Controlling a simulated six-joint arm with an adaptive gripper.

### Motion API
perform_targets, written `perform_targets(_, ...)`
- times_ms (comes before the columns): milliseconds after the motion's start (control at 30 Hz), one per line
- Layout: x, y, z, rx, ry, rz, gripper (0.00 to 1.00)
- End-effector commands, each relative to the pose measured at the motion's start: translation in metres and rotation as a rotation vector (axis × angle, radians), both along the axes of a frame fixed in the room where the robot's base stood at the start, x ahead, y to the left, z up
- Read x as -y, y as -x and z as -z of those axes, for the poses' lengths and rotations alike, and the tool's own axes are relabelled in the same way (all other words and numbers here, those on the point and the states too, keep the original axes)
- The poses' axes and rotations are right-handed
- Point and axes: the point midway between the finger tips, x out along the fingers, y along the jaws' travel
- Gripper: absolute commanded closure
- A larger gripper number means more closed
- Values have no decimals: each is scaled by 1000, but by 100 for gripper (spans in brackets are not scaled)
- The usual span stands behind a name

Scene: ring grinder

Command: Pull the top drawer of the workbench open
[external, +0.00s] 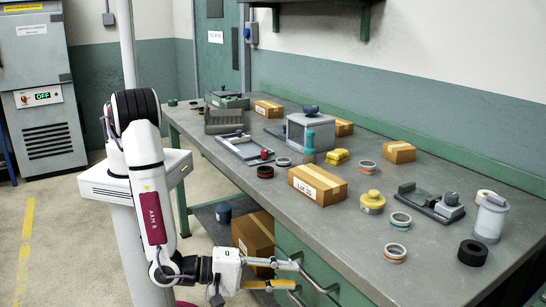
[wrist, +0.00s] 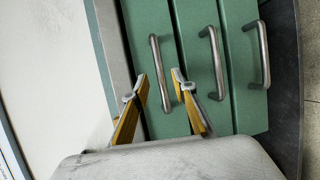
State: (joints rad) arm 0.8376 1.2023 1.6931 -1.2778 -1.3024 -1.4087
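The workbench's green top drawer (wrist: 146,15) is the leftmost in the wrist view, beside the grey worktop edge, and looks shut. Its metal bar handle (wrist: 160,70) shows between my fingertips in that view. My gripper (wrist: 160,76) is open, with one yellow-sided finger on each side of the handle and gaps to both. I cannot tell whether the fingertips reach as deep as the bar. In the external view my gripper (external: 298,275) is at the bench's front, just left of a drawer handle (external: 318,276).
Two more drawer handles, a middle one (wrist: 216,62) and a far one (wrist: 260,54), show to the right in the wrist view. The worktop (external: 345,240) above carries boxes, rings and tools. A cardboard box (external: 254,235) sits on the lower shelf left of the drawers.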

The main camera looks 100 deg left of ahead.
Motion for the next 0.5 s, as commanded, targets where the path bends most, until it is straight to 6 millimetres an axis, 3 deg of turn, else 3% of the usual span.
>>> perform_targets(300,-15,-34,7,-1,1,-2,73)
perform_targets(500,-19,-46,9,0,1,0,73)
